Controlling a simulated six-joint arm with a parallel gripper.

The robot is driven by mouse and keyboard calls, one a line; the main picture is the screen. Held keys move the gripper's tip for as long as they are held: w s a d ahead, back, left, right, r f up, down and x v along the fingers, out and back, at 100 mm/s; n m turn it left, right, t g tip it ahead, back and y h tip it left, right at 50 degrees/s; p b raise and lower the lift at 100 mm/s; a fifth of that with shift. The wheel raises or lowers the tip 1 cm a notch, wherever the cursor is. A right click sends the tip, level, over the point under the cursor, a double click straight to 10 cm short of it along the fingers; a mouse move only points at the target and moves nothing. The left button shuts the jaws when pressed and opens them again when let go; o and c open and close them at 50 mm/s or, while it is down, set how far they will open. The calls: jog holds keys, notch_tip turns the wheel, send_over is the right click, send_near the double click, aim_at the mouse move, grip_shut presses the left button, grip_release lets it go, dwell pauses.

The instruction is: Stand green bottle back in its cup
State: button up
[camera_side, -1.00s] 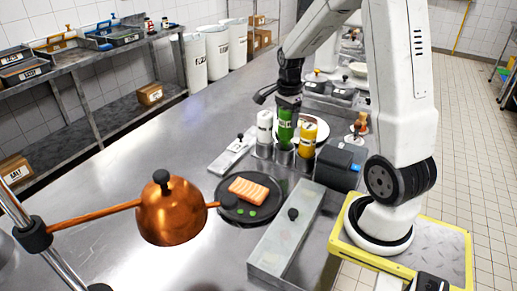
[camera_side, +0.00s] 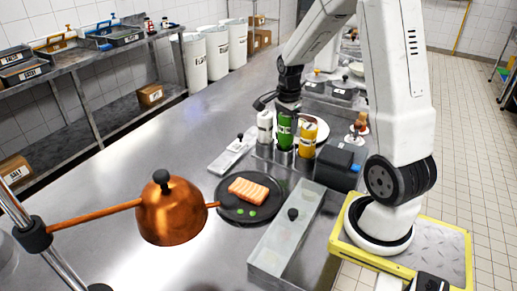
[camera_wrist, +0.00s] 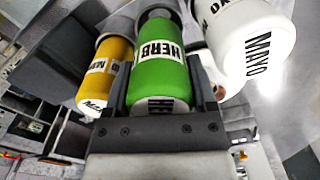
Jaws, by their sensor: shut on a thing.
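The green bottle (camera_side: 285,132), labelled HERB in the wrist view (camera_wrist: 160,70), is upright between the white and yellow bottles in the side view. My gripper (camera_side: 287,112) is shut on its upper part from above; the fingers (camera_wrist: 160,85) flank it in the wrist view. Its metal cup (camera_side: 284,156) is directly below it. The bottle's lower end meets the cup's rim area in the side view; I cannot tell how deep it sits.
The white MAYO bottle (camera_side: 265,127) and the yellow bottle (camera_side: 307,140) stand close on either side in their own cups. A dark box (camera_side: 338,166) is at right. A black plate with salmon (camera_side: 249,190) and a copper dome (camera_side: 171,212) are in front. The counter's left is clear.

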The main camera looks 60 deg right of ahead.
jog(key=shift+f, duration=0.4)
jog(key=shift+f, duration=0.3)
dwell(0.4)
jog(key=o, duration=0.8)
jog(key=shift+f, duration=0.1)
jog(key=shift+c, duration=0.2)
jog(key=shift+r, duration=3.55)
